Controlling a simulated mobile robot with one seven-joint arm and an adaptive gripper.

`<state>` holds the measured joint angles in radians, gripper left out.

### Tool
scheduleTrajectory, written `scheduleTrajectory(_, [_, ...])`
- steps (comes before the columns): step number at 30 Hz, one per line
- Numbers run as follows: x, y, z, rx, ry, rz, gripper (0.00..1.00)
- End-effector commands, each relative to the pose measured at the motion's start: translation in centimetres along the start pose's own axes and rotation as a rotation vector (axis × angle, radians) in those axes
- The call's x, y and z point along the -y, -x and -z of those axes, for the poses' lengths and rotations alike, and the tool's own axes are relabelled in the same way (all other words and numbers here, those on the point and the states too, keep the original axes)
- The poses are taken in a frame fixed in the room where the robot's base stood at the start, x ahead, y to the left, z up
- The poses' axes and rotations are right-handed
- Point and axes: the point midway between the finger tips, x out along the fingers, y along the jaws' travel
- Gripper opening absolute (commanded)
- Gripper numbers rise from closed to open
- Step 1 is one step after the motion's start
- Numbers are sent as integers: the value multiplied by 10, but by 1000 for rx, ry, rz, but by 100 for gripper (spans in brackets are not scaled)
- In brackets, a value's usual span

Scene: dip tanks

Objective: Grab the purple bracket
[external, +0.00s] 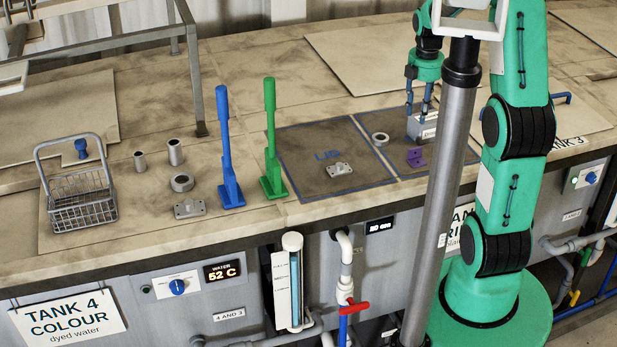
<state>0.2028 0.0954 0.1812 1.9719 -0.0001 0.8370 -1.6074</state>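The purple bracket (416,157) lies on the right blue-outlined dark mat (440,165), just in front of a small grey block (423,127). My gripper (417,108) points down above and behind the bracket, at the block. Its two blue fingers are apart and do not touch the bracket. I cannot tell whether they grip the block or only stand near it. My arm and a grey post cover part of the mat's right side.
A grey ring (380,139) lies left of the block. A metal bracket (339,170) lies on the left mat (305,180). Green (271,140) and blue (226,150) levers stand further left, with another metal bracket (189,209), a nut (181,182) and a wire basket (80,198).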

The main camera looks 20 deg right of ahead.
Motion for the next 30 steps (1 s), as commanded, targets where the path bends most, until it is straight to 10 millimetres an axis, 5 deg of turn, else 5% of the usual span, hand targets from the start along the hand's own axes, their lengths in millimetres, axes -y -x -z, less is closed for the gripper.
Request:
scheduleTrajectory(9, [-24, -16, -16, -6, 169, 53, 33])
scheduleTrajectory(23, [-25, -21, -17, -7, 184, 57, 33])
scheduleTrajectory(30, [-24, -38, -17, -8, 183, 59, 33])
